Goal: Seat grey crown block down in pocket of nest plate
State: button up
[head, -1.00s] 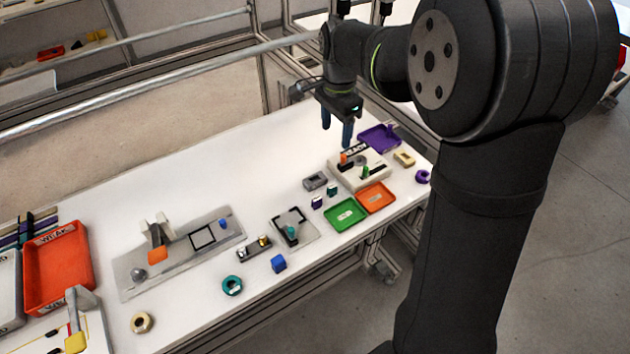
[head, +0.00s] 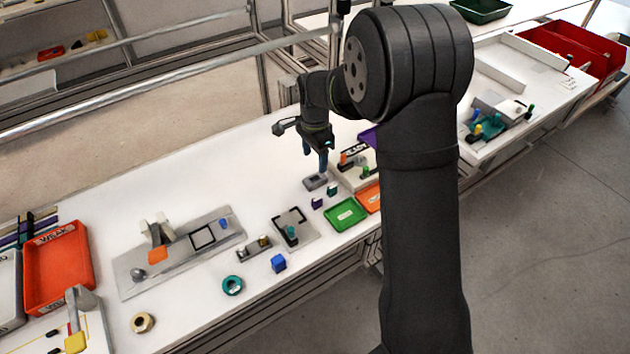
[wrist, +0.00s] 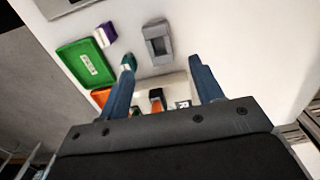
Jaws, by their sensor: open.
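The grey crown block (head: 315,182) lies on the white table, with a recess in its top. In the wrist view the block (wrist: 158,43) is just beyond the fingertips and between their lines. My gripper (head: 315,168) is open, its blue fingers pointing down above the block; it also shows in the wrist view (wrist: 162,63). Nothing is between the fingers. The long grey plate (head: 185,258), with a black square outline and an orange-tipped clamp, looks like the nest plate. It lies to the left, well away from my gripper. The pocket's depth cannot be told.
A smaller plate (head: 301,236) with a black corner mark and a green tray (head: 346,214) lie near the block. Small purple (head: 317,202) and green (head: 332,191) blocks sit close to it. A white fixture (head: 345,180) stands right. Table behind the long plate is clear.

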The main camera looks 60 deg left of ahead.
aim_at(315, 175)
notch_tip(315, 175, down, 8)
jog(key=shift+d, duration=0.1)
jog(key=c, duration=1.1)
